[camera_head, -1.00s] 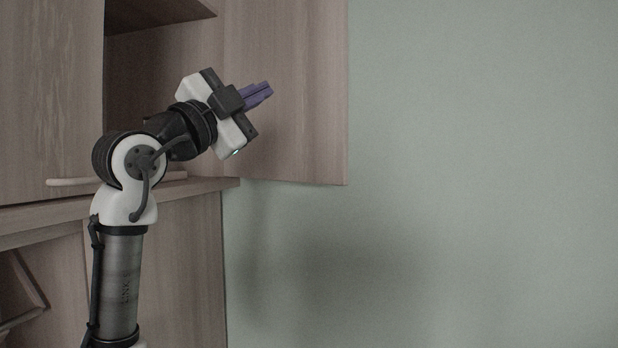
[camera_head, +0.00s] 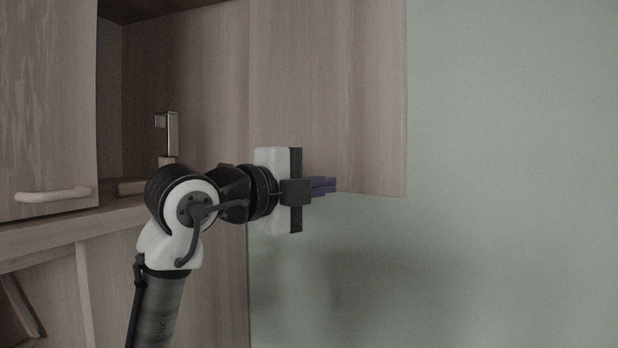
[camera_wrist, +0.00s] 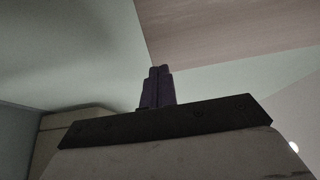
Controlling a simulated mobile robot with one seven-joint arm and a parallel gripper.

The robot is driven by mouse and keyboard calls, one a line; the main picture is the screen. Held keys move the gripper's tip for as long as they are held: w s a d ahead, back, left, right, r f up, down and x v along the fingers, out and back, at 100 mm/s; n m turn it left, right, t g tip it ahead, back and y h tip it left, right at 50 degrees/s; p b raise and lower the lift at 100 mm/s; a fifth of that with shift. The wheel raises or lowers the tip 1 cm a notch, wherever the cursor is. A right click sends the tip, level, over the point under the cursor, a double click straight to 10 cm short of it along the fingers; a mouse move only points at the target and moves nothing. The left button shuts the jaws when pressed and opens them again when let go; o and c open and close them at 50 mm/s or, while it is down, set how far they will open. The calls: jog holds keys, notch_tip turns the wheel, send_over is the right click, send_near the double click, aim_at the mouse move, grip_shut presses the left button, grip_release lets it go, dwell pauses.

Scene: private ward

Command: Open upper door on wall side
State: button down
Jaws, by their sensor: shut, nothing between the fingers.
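The upper door on the wall side (camera_head: 335,95) stands swung open, its wood panel reaching out to the right in front of the green wall. In the wrist view the door panel (camera_wrist: 240,30) fills the upper right. My gripper (camera_head: 333,186) is shut and empty, its purple fingers pointing right at the lower edge of the door panel. In the wrist view its fingers (camera_wrist: 157,72) stand together just below the panel's edge. I cannot tell whether they touch the door. The door's handle is not in view.
The upper cabinet's interior (camera_head: 185,75) is open to view, with a metal-and-wood item (camera_head: 167,138) inside. A neighbouring door (camera_head: 45,100) with a bar handle (camera_head: 54,195) is at the left. The green wall (camera_head: 510,150) to the right is clear of objects.

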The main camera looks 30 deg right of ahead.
aim_at(369, 180)
jog(key=p+x, duration=0.3)
jog(key=x, duration=0.5)
jog(key=shift+r, duration=0.15)
jog(key=shift+w+d, duration=0.15)
jog(key=shift+d, duration=0.5)
jog(key=shift+f, duration=0.2)
